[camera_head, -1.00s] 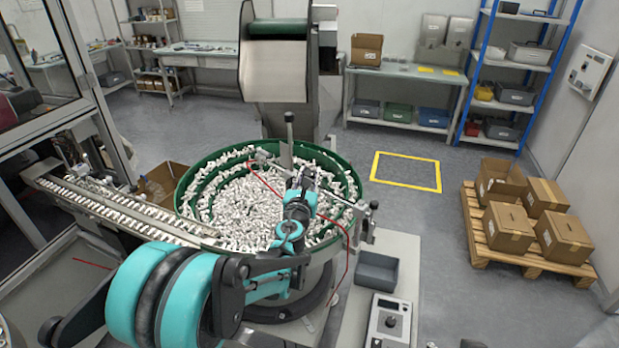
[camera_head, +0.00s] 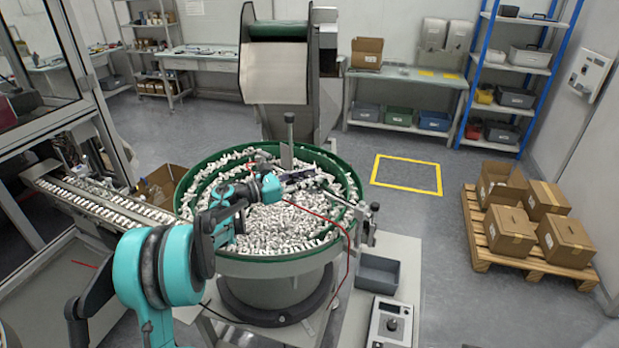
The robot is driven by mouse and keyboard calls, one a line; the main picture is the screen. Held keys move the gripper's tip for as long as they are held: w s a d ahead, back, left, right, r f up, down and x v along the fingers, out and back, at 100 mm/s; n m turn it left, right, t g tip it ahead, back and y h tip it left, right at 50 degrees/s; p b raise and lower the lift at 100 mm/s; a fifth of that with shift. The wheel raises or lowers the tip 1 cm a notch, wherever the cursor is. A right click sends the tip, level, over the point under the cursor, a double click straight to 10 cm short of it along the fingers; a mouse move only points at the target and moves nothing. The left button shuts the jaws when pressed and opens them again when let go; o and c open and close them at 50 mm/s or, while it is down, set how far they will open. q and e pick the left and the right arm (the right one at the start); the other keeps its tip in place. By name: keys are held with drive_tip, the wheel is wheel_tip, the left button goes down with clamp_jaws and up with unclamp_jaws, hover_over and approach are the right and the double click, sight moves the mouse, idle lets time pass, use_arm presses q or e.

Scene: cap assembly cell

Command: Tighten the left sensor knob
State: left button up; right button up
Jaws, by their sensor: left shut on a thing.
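My left arm comes in from the lower left and reaches over the green-rimmed feeder bowl (camera_head: 187,192). My left gripper (camera_head: 303,177) is over the far inner part of the bowl, just below and right of the upright grey post (camera_head: 290,132). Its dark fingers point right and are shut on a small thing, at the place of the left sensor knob. The knob itself is hidden by the fingers and too small to make out. A second sensor bracket (camera_head: 364,217) with a knob stands at the bowl's right rim. My right gripper is not in view.
White parts (camera_head: 275,222) fill the bowl, and a linear track (camera_head: 110,205) with more parts runs off left. A red cable (camera_head: 322,217) crosses the bowl's right side. A grey bin (camera_head: 377,273) and a control box (camera_head: 391,322) stand at the right front.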

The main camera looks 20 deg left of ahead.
use_arm(q)
drive_tip(key=shift+m+g+h, duration=1.4)
drive_tip(key=shift+m+g, duration=0.2)
drive_tip(key=shift+g, duration=0.8)
drive_tip(key=o, duration=1.2)
